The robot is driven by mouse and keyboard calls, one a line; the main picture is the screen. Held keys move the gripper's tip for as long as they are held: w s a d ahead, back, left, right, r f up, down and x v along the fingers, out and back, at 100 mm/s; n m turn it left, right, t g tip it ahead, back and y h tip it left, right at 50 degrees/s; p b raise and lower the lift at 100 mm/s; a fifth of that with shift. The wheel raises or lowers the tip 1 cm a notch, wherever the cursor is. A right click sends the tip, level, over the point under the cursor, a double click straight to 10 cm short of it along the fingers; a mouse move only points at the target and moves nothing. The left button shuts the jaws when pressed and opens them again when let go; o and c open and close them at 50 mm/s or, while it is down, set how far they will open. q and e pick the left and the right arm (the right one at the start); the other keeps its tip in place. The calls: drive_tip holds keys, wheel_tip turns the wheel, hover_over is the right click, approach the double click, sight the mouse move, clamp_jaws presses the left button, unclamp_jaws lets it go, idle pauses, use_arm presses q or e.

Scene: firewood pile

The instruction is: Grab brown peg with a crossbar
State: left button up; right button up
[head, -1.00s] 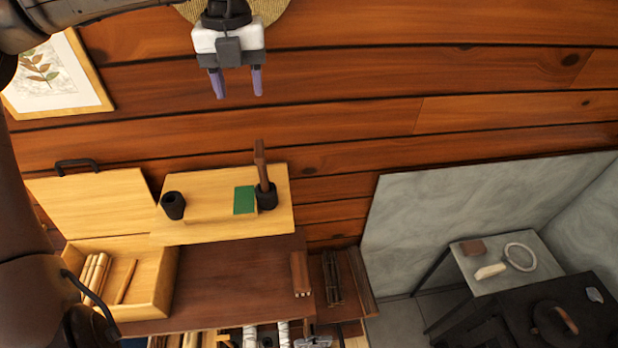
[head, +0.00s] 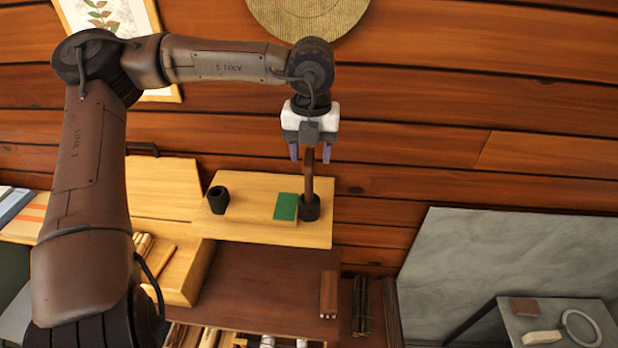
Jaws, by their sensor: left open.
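A brown peg (head: 308,178) stands upright in a black round holder (head: 310,208) at the right end of the light wooden shelf board. Its crossbar cannot be made out clearly. My left gripper (head: 311,158) is open and points down, with its two purple fingers above the shelf. The top of the peg shows between the fingers in the picture. I cannot tell whether the fingers touch it or how they line up in depth. My right gripper is not in view.
A green block (head: 286,206) lies just left of the holder, and a second black cup (head: 218,199) stands farther left. An upright brown bundle (head: 329,294) stands below the board. The plank wall (head: 420,150) is close behind.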

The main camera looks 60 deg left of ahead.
sight(309, 171)
use_arm(q)
drive_tip(key=shift+s+f+p, duration=0.1)
drive_tip(key=shift+f+p, duration=0.45)
wheel_tip(309, 171, down, 3)
drive_tip(key=shift+s+a+f+p, duration=0.1)
drive_tip(key=shift+p, duration=0.65)
drive_tip(key=shift+f, duration=0.55)
drive_tip(key=shift+c, duration=0.3)
clamp_jaws()
